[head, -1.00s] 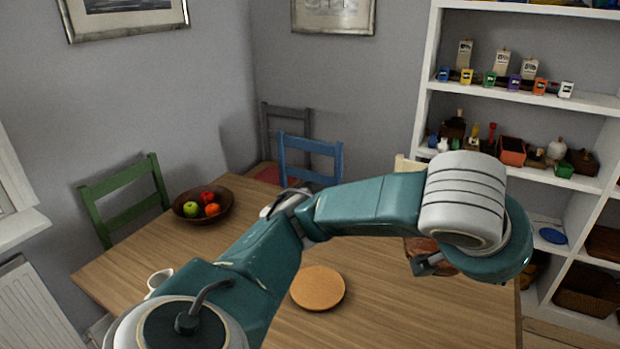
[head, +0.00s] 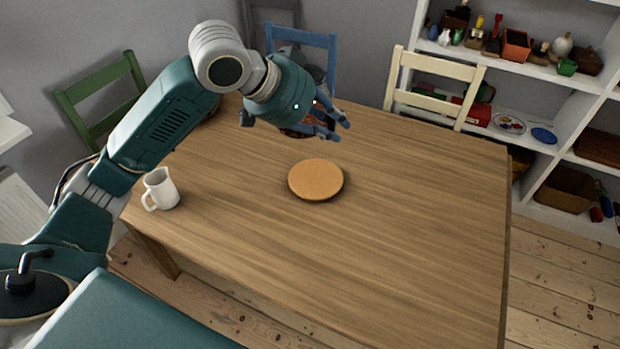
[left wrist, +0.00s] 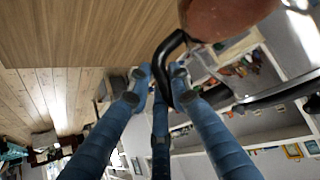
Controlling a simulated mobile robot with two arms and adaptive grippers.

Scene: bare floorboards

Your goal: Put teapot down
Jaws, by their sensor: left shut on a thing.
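My left gripper (head: 330,122) is shut on the black handle (left wrist: 170,50) of a copper-brown teapot (left wrist: 225,14). The left wrist view shows the teapot body at its top edge, with the blue fingers around the handle. In the head view the teapot is mostly hidden behind the gripper and wrist, over the far part of the table (head: 420,220). A round cork mat (head: 316,180) lies bare on the table, nearer to me than the gripper. My right gripper is not in view.
A white jug (head: 161,190) stands at the table's left edge. Green (head: 105,95), blue (head: 302,40) and cream (head: 436,90) chairs stand around the table. Shelves (head: 545,75) stand at the back right. The table's middle and right are clear.

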